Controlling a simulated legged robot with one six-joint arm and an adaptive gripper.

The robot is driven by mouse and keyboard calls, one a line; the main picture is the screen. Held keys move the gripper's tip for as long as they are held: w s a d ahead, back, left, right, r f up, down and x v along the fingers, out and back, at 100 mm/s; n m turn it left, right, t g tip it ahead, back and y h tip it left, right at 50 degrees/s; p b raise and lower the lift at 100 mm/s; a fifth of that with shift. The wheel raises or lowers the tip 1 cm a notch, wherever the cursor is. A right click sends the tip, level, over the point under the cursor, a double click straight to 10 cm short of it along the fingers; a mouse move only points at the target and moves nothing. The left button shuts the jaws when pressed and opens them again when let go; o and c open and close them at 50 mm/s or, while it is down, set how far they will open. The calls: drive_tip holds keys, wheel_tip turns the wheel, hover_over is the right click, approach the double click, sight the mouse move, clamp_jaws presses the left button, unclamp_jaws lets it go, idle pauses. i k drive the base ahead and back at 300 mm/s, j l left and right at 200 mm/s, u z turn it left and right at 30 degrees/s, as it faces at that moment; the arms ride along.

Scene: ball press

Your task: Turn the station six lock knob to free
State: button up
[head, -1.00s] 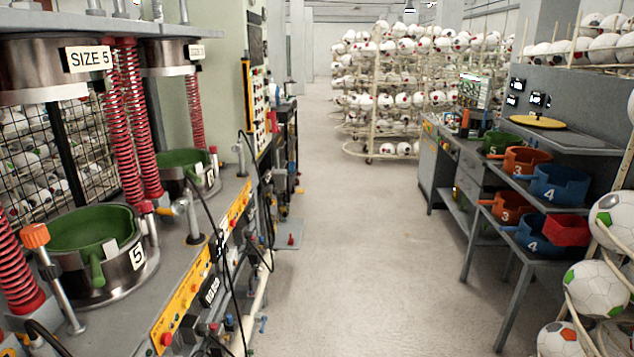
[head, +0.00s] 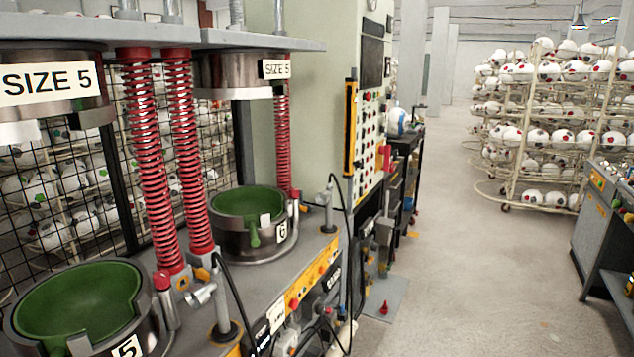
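Station six (head: 248,240) shows in the head view at left centre, a steel ring holding a green mould with a "6" label (head: 282,232) on its front. A small red-topped post (head: 295,203) stands at its right edge. I cannot tell whether this post is its lock knob, nor read any lock or free marking. A grey post with a cable (head: 328,204) stands further right. My gripper is not in view.
Station five (head: 78,312) is nearer, at lower left, with a red-topped post (head: 164,298) beside it. Red springs (head: 150,160) and an upper press head (head: 232,76) stand over the bench. The aisle floor (head: 470,270) is clear; ball racks (head: 540,130) stand behind.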

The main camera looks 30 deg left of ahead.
sight(295, 192)
drive_tip(key=i+u, duration=0.3)
drive_tip(key=i, duration=0.3)
drive_tip(key=i+l+u, duration=0.25)
drive_tip(key=i, duration=0.35)
drive_tip(key=i+u, duration=0.15)
drive_tip(key=u, duration=0.25)
drive_tip(key=i+u, duration=0.15)
drive_tip(key=u, duration=0.2)
drive_tip(key=i+l+u, duration=0.1)
drive_tip(key=u, duration=0.3)
drive_tip(key=i+l+u, duration=0.15)
drive_tip(key=u, duration=0.2)
drive_tip(key=i, duration=0.05)
